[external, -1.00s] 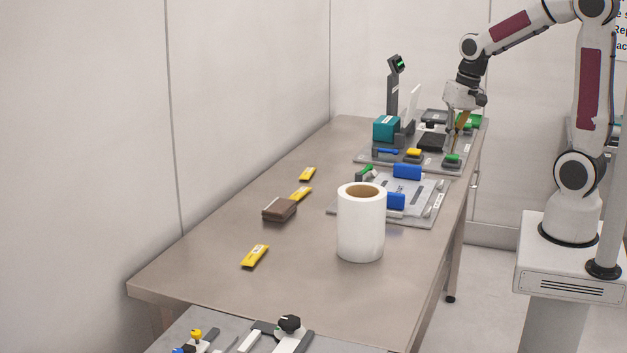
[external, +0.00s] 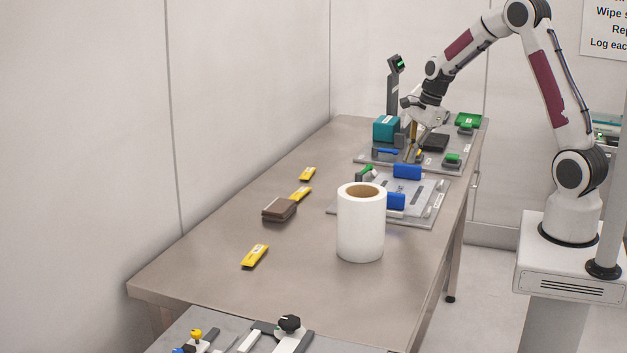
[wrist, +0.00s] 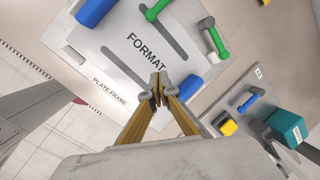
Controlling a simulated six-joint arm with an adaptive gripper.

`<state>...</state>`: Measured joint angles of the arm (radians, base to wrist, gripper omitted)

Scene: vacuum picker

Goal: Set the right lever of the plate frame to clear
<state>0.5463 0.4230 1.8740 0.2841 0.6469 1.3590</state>
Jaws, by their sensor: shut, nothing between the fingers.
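The plate frame (external: 430,213) is a light grey plate on the table, also in the wrist view (wrist: 133,28) with the words FORMAT and PLATE FRAME. In the wrist view it carries a green lever (wrist: 214,40) with a grey-green knob near its right edge, and another green piece (wrist: 156,9) at the top. I cannot tell which is the right lever, nor read its setting. Blue cylinders sit on the frame, one at upper left (wrist: 95,11) and one (wrist: 190,88) right of my fingertips. My gripper (external: 411,158) is shut and empty, seen above the frame in the wrist view (wrist: 158,88).
A grey station board (external: 375,160) with a teal block (external: 386,128) and a dark post (external: 392,95) lies behind the frame. A tall white roll (external: 360,225) stands in front and partly hides the frame. Yellow packets (external: 255,256) and a brown block (external: 279,210) lie left.

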